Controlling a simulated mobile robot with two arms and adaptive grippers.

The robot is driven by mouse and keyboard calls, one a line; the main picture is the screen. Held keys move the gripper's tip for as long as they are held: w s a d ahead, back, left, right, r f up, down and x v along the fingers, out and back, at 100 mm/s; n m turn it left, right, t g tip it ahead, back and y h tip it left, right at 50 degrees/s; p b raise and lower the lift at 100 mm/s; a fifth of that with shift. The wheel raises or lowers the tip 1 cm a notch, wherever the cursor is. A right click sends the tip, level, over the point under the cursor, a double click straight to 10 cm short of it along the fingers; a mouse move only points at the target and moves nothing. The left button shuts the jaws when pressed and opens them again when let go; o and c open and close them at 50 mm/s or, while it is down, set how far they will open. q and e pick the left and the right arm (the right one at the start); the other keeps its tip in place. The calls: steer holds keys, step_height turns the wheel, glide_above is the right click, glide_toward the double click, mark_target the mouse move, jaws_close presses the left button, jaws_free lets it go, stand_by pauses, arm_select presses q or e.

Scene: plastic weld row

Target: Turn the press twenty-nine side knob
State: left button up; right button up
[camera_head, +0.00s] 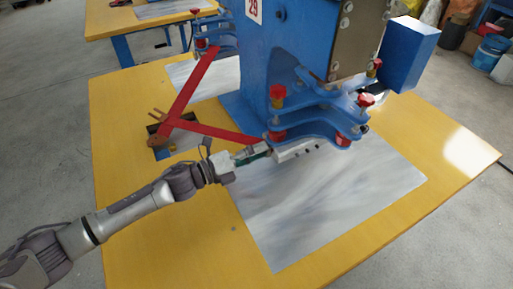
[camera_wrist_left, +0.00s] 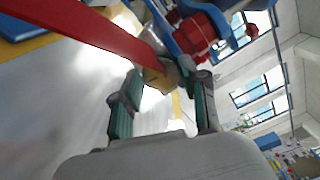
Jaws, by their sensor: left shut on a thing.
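Press twenty-nine (camera_head: 254,60) is a blue machine with a "29" sign, standing on a yellow table. It has blue clamp arms with several red knobs. My left gripper (camera_head: 262,152) reaches in from the left, low beside the front clamp arms. In the left wrist view, my left gripper (camera_wrist_left: 163,98) has its two green-padded fingers on either side of a brass-coloured piece (camera_wrist_left: 163,76), which I take for the side knob. The fingertips are shut on it. A red knob (camera_wrist_left: 196,36) shows just beyond. The gripped part is mostly hidden in the head view. My right gripper is out of view.
A red bar linkage (camera_head: 193,88) runs close to my left gripper and crosses the left wrist view (camera_wrist_left: 85,28). A grey metal plate (camera_head: 320,195) covers the front table area. A blue box (camera_head: 405,55) juts out at right. The yellow table (camera_head: 130,105) is clear at left.

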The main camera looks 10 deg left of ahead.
arm_select(q)
steer(key=shift+n+p, duration=0.5)
steer(key=shift+n, duration=0.6)
steer(key=o, duration=1.1)
steer(key=v, duration=1.2)
